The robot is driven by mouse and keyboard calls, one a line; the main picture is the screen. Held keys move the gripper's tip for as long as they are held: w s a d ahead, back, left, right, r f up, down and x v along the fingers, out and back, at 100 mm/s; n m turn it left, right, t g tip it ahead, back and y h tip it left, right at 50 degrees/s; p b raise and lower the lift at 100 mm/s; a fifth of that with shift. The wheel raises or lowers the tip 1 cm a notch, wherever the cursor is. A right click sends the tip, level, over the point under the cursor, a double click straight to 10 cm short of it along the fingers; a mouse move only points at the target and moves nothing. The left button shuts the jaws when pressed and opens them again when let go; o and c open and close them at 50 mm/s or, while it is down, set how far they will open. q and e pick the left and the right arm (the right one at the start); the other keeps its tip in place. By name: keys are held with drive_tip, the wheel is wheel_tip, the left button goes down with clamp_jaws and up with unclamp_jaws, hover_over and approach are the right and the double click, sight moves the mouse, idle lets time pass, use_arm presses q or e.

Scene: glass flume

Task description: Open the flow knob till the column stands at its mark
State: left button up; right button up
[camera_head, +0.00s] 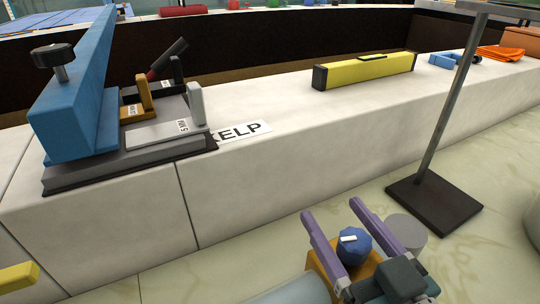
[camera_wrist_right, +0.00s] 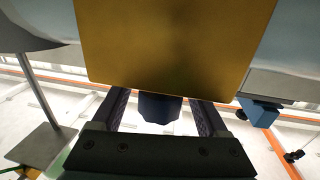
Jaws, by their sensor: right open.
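The blue flow knob (camera_head: 352,248), with a white pointer mark on top, sits on an orange-brown block (camera_head: 318,262) at the bottom of the head view. My right gripper (camera_head: 331,210) is open, its two purple fingers on either side of the knob. I cannot tell whether they touch it. In the right wrist view the knob (camera_wrist_right: 158,109) shows dark between the fingers, partly hidden by the ochre face of the block (camera_wrist_right: 175,40). I cannot make out the column or its mark.
A grey cylinder (camera_head: 405,232) stands just right of the right fingers. A dark stand (camera_head: 436,203) with a thin post is beyond it. A white stone ledge (camera_head: 270,165) crosses behind, holding a blue clamp-like rig (camera_head: 75,95), a KELP label (camera_head: 240,131) and a yellow level (camera_head: 365,70).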

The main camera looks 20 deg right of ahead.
clamp_jaws()
idle(0.7)
